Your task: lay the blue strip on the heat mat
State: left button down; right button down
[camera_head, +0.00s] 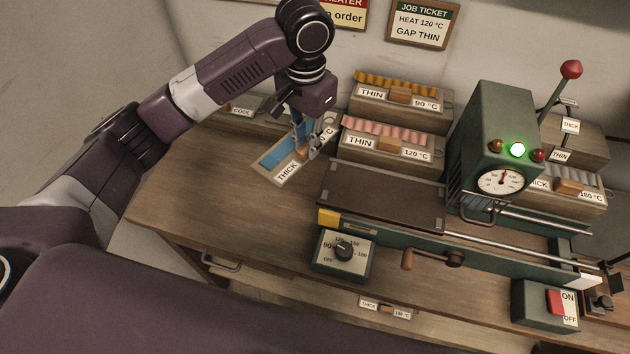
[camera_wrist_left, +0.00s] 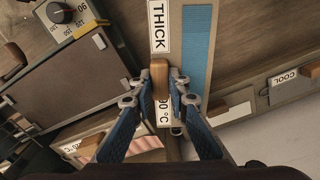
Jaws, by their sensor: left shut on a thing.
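The blue strip (camera_head: 270,161) is a flat ribbed band on a pale board marked THICK and 90 °C, at the back left of the bench. It also shows in the left wrist view (camera_wrist_left: 196,45). My left gripper (camera_head: 306,152) points down over the board and is shut on its wooden handle (camera_wrist_left: 158,76). The gripper hides part of the board, and I cannot tell whether the board touches the bench. The heat mat (camera_head: 380,194) is a dark brown flat plate, bare on top, to the right of the strip. My right gripper is not in view.
Bins of orange strips (camera_head: 395,82) and pink strips (camera_head: 385,128) stand behind the mat. A green press with a gauge (camera_head: 500,181) stands at the mat's right end. A dial box (camera_head: 343,254) sits in front. Bare bench (camera_head: 200,200) lies at left.

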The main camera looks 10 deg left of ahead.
pick_arm(q)
notch_tip(320, 180, down, 14)
jog(key=shift+f+p, duration=0.25)
jog(key=shift+p, duration=0.4)
jog(key=shift+f, duration=0.1)
jog(key=c, duration=1.8)
grip_release()
jog(key=shift+c, duration=0.2)
